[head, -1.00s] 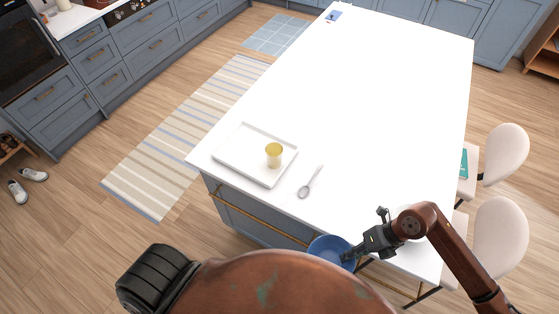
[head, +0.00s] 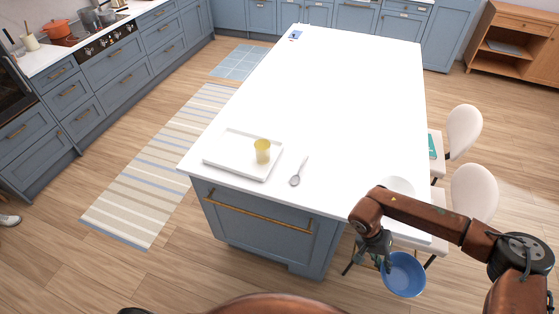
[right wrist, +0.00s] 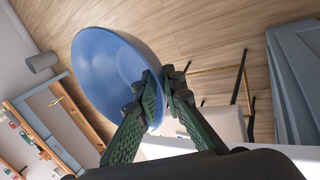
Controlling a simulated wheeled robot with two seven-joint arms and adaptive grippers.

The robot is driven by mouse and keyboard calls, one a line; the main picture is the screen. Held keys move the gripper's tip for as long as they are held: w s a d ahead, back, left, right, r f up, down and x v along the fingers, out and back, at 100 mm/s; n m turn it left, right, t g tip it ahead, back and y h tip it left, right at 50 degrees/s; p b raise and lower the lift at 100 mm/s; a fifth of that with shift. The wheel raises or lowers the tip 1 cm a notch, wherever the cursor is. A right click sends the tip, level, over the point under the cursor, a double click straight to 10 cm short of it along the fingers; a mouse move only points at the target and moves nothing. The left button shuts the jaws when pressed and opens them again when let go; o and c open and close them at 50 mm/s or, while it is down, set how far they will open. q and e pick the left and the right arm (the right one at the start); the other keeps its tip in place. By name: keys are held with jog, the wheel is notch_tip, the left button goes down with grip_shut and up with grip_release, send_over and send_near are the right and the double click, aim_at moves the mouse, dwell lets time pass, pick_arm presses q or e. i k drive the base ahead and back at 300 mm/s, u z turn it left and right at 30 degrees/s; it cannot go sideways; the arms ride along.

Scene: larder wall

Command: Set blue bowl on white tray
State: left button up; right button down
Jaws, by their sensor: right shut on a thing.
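The blue bowl (head: 404,275) is held by its rim in my right gripper (head: 385,262), out in front of the island's near right corner, beyond the countertop. In the right wrist view the bowl (right wrist: 112,75) is tilted and pinched between the fingers of the right gripper (right wrist: 165,92). The white tray (head: 225,160) lies on the near left part of the white island top, well to the left of the bowl. A yellow cup (head: 262,150) stands on the tray's right side. My left gripper is not in view.
A spoon (head: 298,172) lies on the island right of the tray. A white bowl (head: 398,187) sits near the right corner, partly behind my right arm. Pale stools (head: 474,195) line the island's right side. Most of the countertop (head: 340,90) is clear.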

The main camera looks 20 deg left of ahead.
aim_at(233, 150)
jog(key=z, duration=2.55)
jog(key=k, duration=2.35)
jog(key=u, duration=2.5)
jog(key=i, duration=0.1)
